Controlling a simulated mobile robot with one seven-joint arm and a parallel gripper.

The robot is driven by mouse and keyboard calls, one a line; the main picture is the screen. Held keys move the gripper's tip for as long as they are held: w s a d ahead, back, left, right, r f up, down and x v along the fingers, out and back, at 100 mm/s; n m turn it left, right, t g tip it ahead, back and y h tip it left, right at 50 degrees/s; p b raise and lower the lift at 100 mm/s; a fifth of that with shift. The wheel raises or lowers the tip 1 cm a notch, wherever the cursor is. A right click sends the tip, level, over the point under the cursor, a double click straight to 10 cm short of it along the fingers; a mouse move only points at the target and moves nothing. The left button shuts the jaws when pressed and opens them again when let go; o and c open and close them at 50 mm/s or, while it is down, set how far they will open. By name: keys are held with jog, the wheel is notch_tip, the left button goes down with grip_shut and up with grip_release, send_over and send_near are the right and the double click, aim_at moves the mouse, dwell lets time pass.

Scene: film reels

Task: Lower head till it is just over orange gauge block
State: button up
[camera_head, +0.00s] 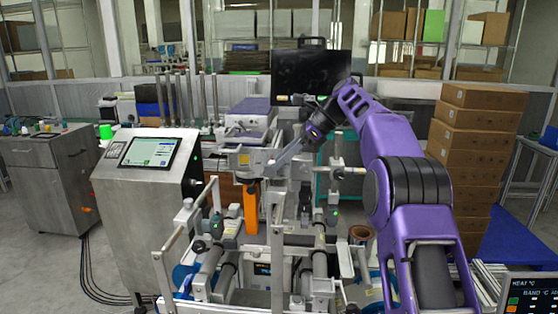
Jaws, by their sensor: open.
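The orange gauge block (251,210) stands upright as a tall narrow bar near the middle of the machine. A pale grey head (252,160) with a small yellow mark is above it, on the machine's cross structure. A dark part under the head is close to the block's top; I cannot tell whether they touch. My purple arm reaches in from the right. My gripper (280,163) points down and left, its grey fingers beside the right end of the head. The fingers look open, and their tips blend into the machine parts, so contact is unclear.
Rails, rollers and upright posts crowd the space below and in front of my gripper. A steel cabinet with a screen (148,151) stands at left. Stacked cardboard boxes (478,140) are at right, behind my arm. A dark panel (312,75) is behind my wrist.

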jog(key=d+f+y, duration=0.3)
jog(key=d+y, duration=0.6)
jog(key=d, duration=0.2)
jog(key=a, duration=1.7)
jog(key=shift+w+f, duration=0.1)
jog(key=shift+w, duration=0.05)
jog(key=shift+w+f, duration=0.1)
jog(key=shift+f, duration=0.05)
grip_shut()
